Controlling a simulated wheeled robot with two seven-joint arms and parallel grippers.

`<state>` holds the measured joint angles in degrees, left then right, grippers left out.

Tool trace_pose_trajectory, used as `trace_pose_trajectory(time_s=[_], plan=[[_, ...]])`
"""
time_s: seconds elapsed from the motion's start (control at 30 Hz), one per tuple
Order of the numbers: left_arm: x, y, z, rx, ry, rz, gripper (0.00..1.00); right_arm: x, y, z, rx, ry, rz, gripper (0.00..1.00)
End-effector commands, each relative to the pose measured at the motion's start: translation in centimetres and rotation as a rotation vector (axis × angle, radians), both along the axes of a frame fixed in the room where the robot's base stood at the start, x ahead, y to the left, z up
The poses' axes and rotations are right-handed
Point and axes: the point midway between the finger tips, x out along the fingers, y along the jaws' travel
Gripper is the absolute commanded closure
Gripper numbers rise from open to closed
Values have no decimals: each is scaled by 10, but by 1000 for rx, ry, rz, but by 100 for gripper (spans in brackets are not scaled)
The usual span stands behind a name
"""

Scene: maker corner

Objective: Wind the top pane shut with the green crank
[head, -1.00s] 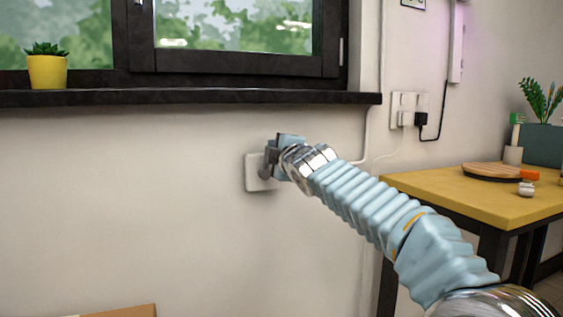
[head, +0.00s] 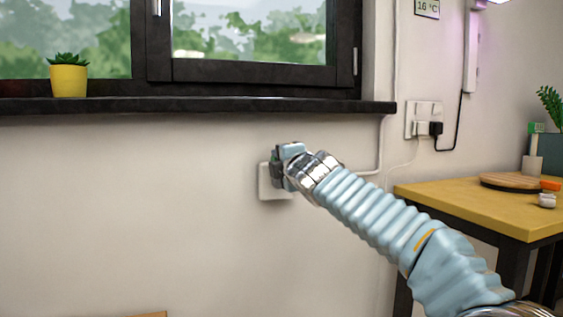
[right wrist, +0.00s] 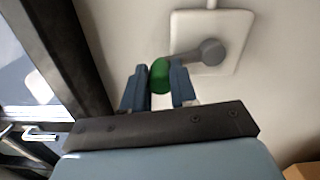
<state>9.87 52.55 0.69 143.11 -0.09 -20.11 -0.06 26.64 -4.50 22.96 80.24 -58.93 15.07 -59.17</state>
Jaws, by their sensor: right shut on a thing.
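The green crank knob (right wrist: 160,76) is between the two fingers of my right gripper (right wrist: 161,88) in the right wrist view. The gripper is shut on it. A grey crank arm (right wrist: 190,54) runs from the knob to a round hub (right wrist: 211,51) on a white wall plate (right wrist: 232,24). The lower part of the window (head: 250,75) shows; the top pane is out of view. My left gripper is not in view.
A dark window sill (head: 200,106) juts out above my right gripper, with a yellow plant pot (head: 68,80) on it. A yellow-topped table (head: 470,205) with a round board stands at the right. The wall left of the plate is bare.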

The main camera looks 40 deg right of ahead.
Motion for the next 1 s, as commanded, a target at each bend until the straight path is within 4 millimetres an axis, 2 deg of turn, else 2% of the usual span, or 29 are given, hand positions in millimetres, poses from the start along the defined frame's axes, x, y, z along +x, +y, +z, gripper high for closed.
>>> trace_pose_trajectory(time_s=[0.07,0.1,0.27,0.53,0.67,0.77,1.0], plan=[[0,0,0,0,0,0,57,1,3,0,3,-1,6,100],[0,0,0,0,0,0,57,1,3,-1,3,-1,6,71],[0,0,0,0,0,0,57,1,2,-1,3,0,4,47],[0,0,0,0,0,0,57,0,1,0,2,0,2,47],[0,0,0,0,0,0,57,-9,3,1,1,-1,1,47],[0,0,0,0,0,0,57,-26,9,1,-1,-3,1,47],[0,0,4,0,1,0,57,-83,27,1,1,-3,2,47]])
